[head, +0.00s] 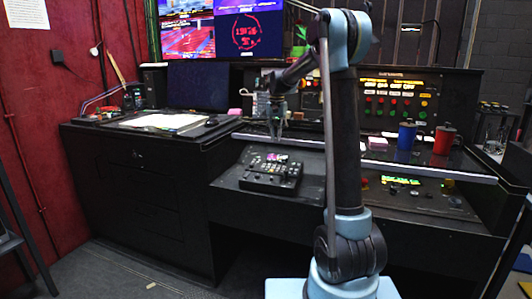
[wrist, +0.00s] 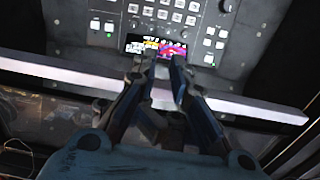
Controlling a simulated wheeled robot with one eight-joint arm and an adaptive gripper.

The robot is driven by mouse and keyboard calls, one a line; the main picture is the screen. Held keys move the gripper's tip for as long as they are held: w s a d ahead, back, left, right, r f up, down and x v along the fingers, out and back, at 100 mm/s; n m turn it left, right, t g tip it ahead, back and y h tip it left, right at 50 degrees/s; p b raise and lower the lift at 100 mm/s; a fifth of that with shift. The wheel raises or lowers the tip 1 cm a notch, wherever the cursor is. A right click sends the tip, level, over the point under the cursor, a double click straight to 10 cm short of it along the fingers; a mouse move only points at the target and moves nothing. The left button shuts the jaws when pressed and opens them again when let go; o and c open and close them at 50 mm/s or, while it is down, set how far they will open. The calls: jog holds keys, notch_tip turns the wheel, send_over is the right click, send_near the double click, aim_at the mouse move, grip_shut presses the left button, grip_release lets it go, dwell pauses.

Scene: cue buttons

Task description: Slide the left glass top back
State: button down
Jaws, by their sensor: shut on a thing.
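The left glass top shows its long silver front edge (head: 305,144) in the head view, behind the small button panel (head: 270,173). In the wrist view the silver edge (wrist: 60,73) runs across the frame, slightly tilted. My gripper (head: 279,139) is at this edge, pointing down. In the wrist view my gripper's fingers (wrist: 166,66) cross the silver edge and are shut on it with a small gap between them. The exact contact is hidden by the fingers. The panel's lit screen (wrist: 156,46) is just beyond the fingertips.
A blue mug (head: 406,136) and a red mug (head: 444,139) stand on the right part of the console. A pink block (head: 377,143) is near them. Lit buttons (head: 395,105) are on the upright rear panel. A dark cabinet (head: 140,190) with papers on top stands left.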

notch_tip(320, 180, up, 6)
jog(key=shift+f, duration=0.25)
dwell(0.4)
